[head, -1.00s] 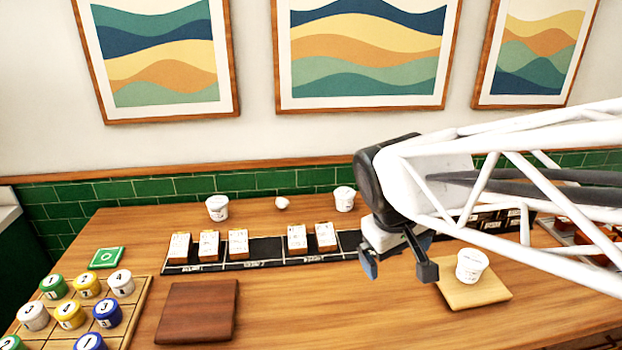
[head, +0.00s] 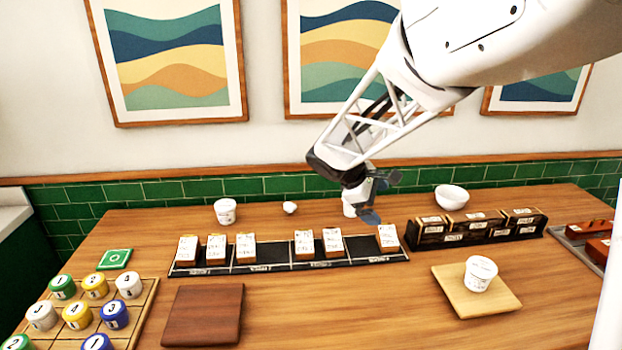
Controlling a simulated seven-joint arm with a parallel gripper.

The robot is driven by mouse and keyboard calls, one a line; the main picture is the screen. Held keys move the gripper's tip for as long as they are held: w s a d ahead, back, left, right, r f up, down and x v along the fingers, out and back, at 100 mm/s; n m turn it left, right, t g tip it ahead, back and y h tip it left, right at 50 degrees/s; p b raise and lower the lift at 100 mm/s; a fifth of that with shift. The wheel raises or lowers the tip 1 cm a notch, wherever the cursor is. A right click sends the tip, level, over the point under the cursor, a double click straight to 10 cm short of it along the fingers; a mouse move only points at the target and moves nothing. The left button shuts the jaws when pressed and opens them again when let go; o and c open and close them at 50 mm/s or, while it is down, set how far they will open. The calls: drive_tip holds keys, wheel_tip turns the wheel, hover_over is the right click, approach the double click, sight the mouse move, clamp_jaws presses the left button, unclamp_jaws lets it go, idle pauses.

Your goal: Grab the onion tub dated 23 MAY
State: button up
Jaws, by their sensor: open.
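Three white tubs with lids are in the head view; their print is too small to read, so I cannot tell which is the onion tub dated 23 MAY. One tub (head: 225,211) stands at the back left of the table. Another tub (head: 349,206) stands at the back middle, partly hidden behind my gripper. The third tub (head: 480,274) stands on a light wooden board (head: 448,286) at the right. My gripper (head: 380,198) is open and empty, in front of the back middle tub in the picture. I cannot tell whether it touches that tub.
A black rack (head: 270,253) with several white-labelled blocks crosses the table's middle. A dark box row (head: 475,228) and a white bowl (head: 451,197) are right of it. A small white item (head: 290,208) lies at the back. A brown board (head: 203,314) and numbered pots (head: 77,315) are front left.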

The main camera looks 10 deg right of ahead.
drive_tip(key=w+a+f+n+t+h, duration=0.1)
drive_tip(key=w+f+n, duration=0.2)
drive_tip(key=w, duration=0.5)
drive_tip(key=w+a+f+n+t+h, duration=0.1)
drive_tip(key=w+f+n, duration=0.3)
drive_tip(key=w, duration=0.5)
drive_tip(key=w+a+f+n+t+h, duration=0.1)
drive_tip(key=w+a+f+n+h, duration=0.2)
drive_tip(key=w+f, duration=0.4)
drive_tip(key=shift+w+f+n+t, duration=0.1)
drive_tip(key=shift+w+n+t, duration=0.2)
drive_tip(key=shift+w, duration=0.55)
drive_tip(key=shift+d, duration=0.1)
drive_tip(key=shift+x, duration=1.25)
drive_tip(key=shift+f, duration=0.1)
drive_tip(key=shift+x, duration=2.55)
drive_tip(key=shift+w, duration=0.15)
drive_tip(key=shift+c, duration=0.5)
